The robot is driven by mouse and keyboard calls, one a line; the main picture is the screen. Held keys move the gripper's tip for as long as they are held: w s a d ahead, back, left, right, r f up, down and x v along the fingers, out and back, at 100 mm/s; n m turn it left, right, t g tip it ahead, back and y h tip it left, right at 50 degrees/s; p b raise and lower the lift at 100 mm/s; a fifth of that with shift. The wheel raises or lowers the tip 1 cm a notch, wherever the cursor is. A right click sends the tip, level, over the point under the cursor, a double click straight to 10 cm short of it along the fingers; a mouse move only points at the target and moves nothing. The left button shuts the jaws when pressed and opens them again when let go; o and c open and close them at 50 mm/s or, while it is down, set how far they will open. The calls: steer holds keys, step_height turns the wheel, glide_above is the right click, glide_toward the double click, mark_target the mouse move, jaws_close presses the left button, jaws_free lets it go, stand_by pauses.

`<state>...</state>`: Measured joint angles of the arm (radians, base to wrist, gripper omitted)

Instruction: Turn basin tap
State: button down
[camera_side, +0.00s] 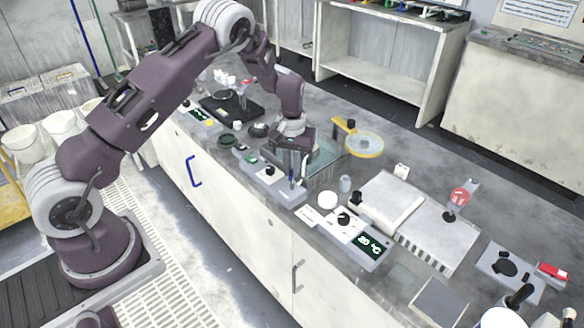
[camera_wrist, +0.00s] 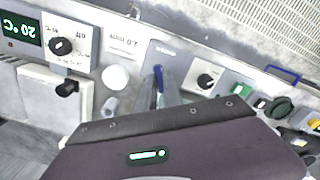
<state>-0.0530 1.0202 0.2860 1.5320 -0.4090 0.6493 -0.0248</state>
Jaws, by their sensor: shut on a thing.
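My gripper (camera_side: 297,166) reaches down over the worktop beside a grey control panel. It is shut. A slim blue upright piece, seemingly the basin tap's lever (camera_side: 291,178), stands at the panel's right end, right at the fingertips. In the wrist view this blue lever (camera_wrist: 158,78) stands upright at the edge of my purple gripper body, which covers the lower part of the picture. The fingers and their contact with the tap are mostly hidden. The basin itself is hard to make out beneath my gripper.
A black knob (camera_wrist: 207,80) sits close by on the grey panel. A control box with a green "20 °C" display (camera_side: 371,245), a pale flat plate (camera_side: 388,198) and a ribbed block (camera_side: 438,242) stand to the right. A yellow-rimmed round glass (camera_side: 364,144) lies behind.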

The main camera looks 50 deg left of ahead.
steer(key=c, duration=1.5)
jaws_free()
steer(key=shift+r, duration=0.15)
step_height(320, 180, up, 6)
steer(key=shift+r, duration=0.4)
